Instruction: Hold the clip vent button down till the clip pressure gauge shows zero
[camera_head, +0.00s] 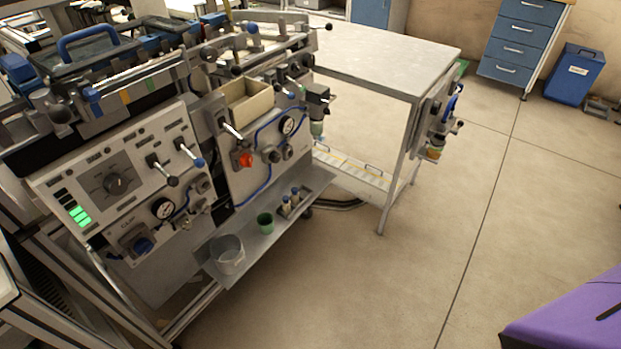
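A light grey machine panel (75,180) stands at the left with a dial knob, levers and a lit green bar indicator. Lettering that looks like "CLIP" is on its lower part. A round white-faced gauge (163,208) sits just right of that lettering. Its needle is too small to read. I cannot tell which control is the clip vent button. A second gauge (288,124) is on the neighbouring panel, near a red knob (243,159). Neither of my grippers is in view.
Levers with ball ends stick out from the panels. A grey table (400,65) stands behind. The floor right of the machine is open.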

